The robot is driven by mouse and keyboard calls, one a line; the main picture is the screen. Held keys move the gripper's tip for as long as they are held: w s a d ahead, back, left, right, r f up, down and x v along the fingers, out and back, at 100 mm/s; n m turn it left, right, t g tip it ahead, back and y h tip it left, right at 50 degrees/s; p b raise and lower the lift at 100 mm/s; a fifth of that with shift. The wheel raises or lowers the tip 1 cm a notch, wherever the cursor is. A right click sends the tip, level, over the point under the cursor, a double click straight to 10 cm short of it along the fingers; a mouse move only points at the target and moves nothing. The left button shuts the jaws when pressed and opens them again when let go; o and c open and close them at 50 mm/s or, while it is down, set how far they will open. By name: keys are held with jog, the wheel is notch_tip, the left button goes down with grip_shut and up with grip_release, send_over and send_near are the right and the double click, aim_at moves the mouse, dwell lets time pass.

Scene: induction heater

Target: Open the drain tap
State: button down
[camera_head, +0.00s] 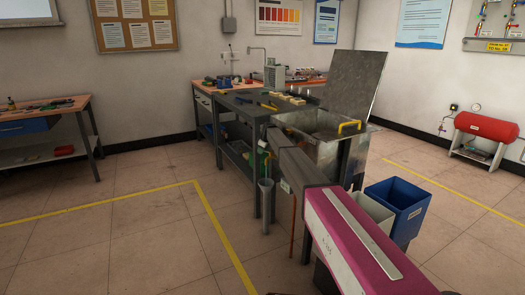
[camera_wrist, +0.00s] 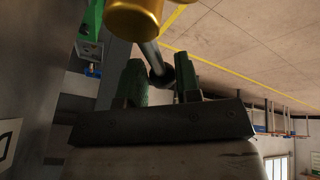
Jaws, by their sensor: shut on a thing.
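The steel tank (camera_head: 345,158) stands at the end of the workbench, with its lid (camera_head: 350,82) raised. In the wrist view, my gripper (camera_wrist: 160,78) has its two dark green fingers on either side of a dark, rod-like handle (camera_wrist: 153,58) with a round end. The gripper is shut on this handle. A brass-coloured round part (camera_wrist: 135,18), seemingly of the drain tap, sits at the top of the wrist view, just beyond the fingers. In the head view my pink and grey arm reaches to the tank's front left and hides most of the gripper and tap.
A dark workbench (camera_head: 240,104) with tools runs back from the tank. A blue bin (camera_head: 402,205) and a pale bin (camera_head: 372,212) stand right of my arm. A grey upright tube (camera_head: 267,205) stands below the bench end. The floor at left is clear.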

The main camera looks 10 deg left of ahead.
jog(key=shift+s, duration=0.15)
dwell(0.3)
jog(key=c, duration=0.8)
grip_release()
jog(key=shift+r, duration=0.1)
jog(key=v, duration=1)
jog(key=shift+d+r, duration=0.2)
jog(key=shift+r, duration=0.1)
